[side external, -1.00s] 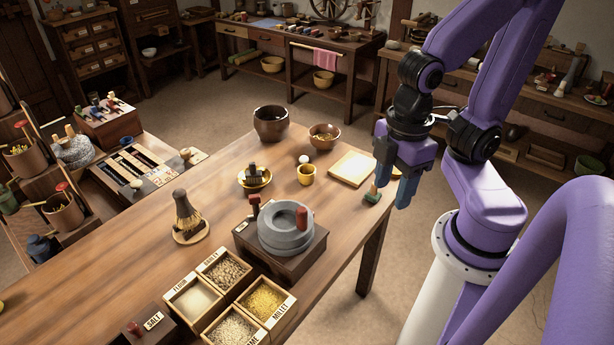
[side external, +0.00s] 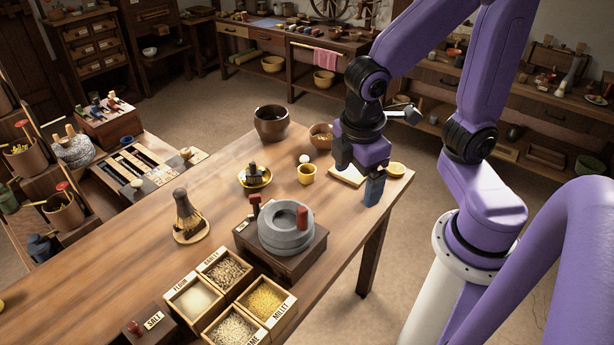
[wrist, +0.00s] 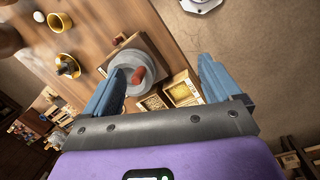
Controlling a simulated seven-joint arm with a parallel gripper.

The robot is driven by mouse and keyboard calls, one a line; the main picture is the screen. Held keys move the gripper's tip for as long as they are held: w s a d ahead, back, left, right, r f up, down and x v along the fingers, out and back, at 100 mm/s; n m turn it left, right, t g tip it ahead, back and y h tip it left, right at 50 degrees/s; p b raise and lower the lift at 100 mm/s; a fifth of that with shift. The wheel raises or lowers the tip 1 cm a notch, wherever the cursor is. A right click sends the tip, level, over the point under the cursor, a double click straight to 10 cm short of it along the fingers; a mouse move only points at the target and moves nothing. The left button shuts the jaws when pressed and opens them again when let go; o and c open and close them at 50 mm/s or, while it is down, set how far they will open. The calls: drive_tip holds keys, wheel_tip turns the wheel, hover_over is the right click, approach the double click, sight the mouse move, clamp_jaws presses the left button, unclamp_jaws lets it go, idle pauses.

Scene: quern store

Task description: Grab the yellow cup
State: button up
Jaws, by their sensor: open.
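The yellow cup (side external: 306,175) stands upright on the wooden table, near its far right part, and looks empty. It also shows at the upper left of the wrist view (wrist: 57,21). My gripper (side external: 359,180) is open and empty, with blue fingers. In the side view it is to the right of the cup, apart from it, and covers part of a pale board. In the wrist view the fingers (wrist: 163,72) are spread wide and the cup is outside them, to the left.
A yellow bowl (side external: 255,177) with a dark object in it is left of the cup. A small white object (side external: 304,159), a brown bowl (side external: 320,136) and a dark pot (side external: 271,123) are behind. A stone quern (side external: 286,232) with a red handle stands in front.

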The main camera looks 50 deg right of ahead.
drive_tip(key=w+f+h, duration=0.4)
drive_tip(key=w, duration=0.8)
drive_tip(key=n+h, duration=0.4)
drive_tip(key=h, duration=0.1)
approach(312, 170)
drive_tip(key=d+f+h, duration=0.1)
drive_tip(key=w+d+f+n+g+h, duration=0.1)
drive_tip(key=f, duration=0.1)
drive_tip(key=shift+h, duration=0.4)
drive_tip(key=shift+s+d+f+n, duration=0.1)
drive_tip(key=shift+d+f+n, duration=0.2)
drive_tip(key=shift+d+f, duration=0.1)
drive_tip(key=shift+x, duration=2.45)
drive_tip(key=c, duration=1.1)
